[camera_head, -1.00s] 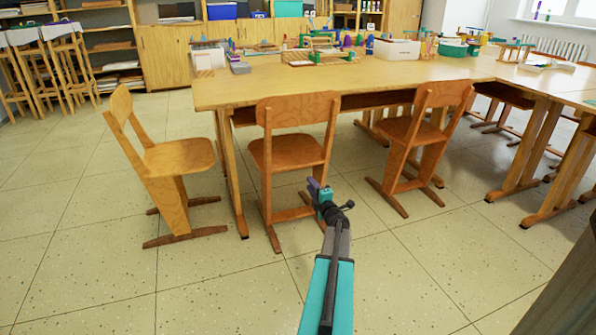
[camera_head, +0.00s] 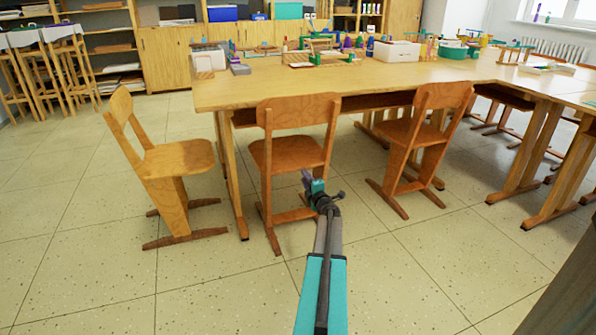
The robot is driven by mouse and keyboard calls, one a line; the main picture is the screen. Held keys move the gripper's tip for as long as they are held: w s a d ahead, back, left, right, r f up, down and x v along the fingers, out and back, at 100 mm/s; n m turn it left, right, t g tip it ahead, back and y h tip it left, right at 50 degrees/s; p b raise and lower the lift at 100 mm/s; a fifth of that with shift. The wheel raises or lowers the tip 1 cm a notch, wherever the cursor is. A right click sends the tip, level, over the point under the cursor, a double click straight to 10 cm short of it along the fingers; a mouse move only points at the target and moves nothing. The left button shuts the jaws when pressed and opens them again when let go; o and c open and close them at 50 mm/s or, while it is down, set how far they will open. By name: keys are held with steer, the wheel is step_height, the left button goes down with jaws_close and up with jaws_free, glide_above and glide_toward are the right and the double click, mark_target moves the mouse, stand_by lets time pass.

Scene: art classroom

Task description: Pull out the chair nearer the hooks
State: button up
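Three wooden chairs stand near the front table. One chair (camera_head: 176,160) is at the table's left end, lighter in colour and side-on. A redder chair (camera_head: 290,152) is tucked at the table's long front side, its backrest towards me. Another reddish chair (camera_head: 414,130) stands to its right, also at the front side. I see no hooks that I can make out. My gripper (camera_head: 307,179) is in front of the middle chair's lower right part, overlapping its seat support in the picture. It looks apart from the chair, but the depth is unclear. Its fingers are too small to read.
The wooden table (camera_head: 230,92) carries boxes, bottles and small wooden items. Easel-like stools (camera_head: 62,75) stand at the far left. A low cabinet (camera_head: 165,60) and shelves line the back. More tables are at the right. The tiled floor (camera_head: 90,270) at the front left is clear.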

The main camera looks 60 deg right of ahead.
mark_target(299, 169)
steer(key=shift+p+x, duration=0.65)
steer(key=shift+x, duration=5.15)
jaws_close()
steer(key=shift+s, duration=0.1)
